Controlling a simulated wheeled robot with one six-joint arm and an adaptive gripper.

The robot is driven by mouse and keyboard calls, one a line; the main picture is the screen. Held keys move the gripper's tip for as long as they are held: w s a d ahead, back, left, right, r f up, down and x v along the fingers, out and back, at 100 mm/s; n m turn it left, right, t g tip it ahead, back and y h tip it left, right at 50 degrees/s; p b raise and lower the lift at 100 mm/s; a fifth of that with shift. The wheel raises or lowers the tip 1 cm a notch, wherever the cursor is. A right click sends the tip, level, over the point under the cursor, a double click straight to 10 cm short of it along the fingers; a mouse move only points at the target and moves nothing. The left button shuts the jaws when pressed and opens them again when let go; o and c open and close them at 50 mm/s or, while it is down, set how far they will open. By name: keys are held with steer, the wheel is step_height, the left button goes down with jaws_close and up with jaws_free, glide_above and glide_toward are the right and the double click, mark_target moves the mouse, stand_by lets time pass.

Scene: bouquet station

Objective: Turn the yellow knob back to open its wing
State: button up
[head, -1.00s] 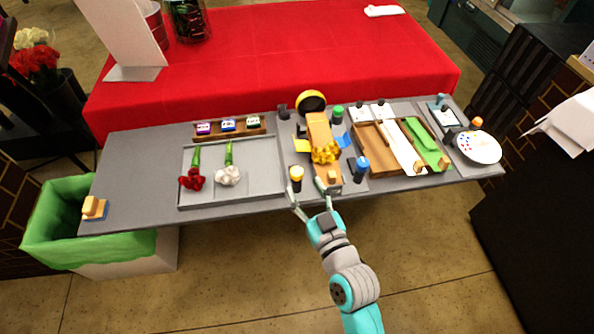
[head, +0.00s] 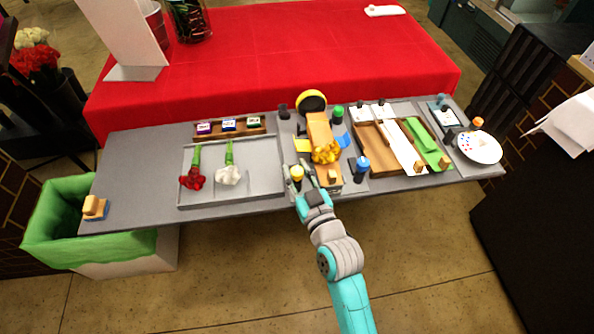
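The yellow knob (head: 297,172) tops a dark post at the front left of the wrapping fixture, near the table's front edge. The yellow wing (head: 303,145) is a small flap at the left side of the wooden cradle (head: 318,128). Yellow flowers (head: 326,153) lie in this cradle. My gripper (head: 301,177) is at the yellow knob, with its fingers spread and seeming to straddle it. I cannot tell whether they touch it. The lower part of the post is partly hidden by my gripper.
A blue knob (head: 361,164) and a blue wing (head: 343,140) are at the cradle's right, with a green knob (head: 338,112) behind. A grey tray (head: 255,185) with a red and a white flower is to the left. A wooden tray (head: 368,147) is to the right.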

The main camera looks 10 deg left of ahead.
jaws_close()
steer(key=shift+d+f+n+g+y, duration=0.1)
steer(key=shift+f+n+g+y, duration=0.05)
steer(key=shift+n+g+y, duration=1.25)
steer(key=shift+n+y, duration=0.1)
steer(key=shift+y, duration=0.4)
steer(key=o, duration=1)
jaws_free()
steer(key=shift+c, duration=0.2)
steer(key=v, duration=1.2)
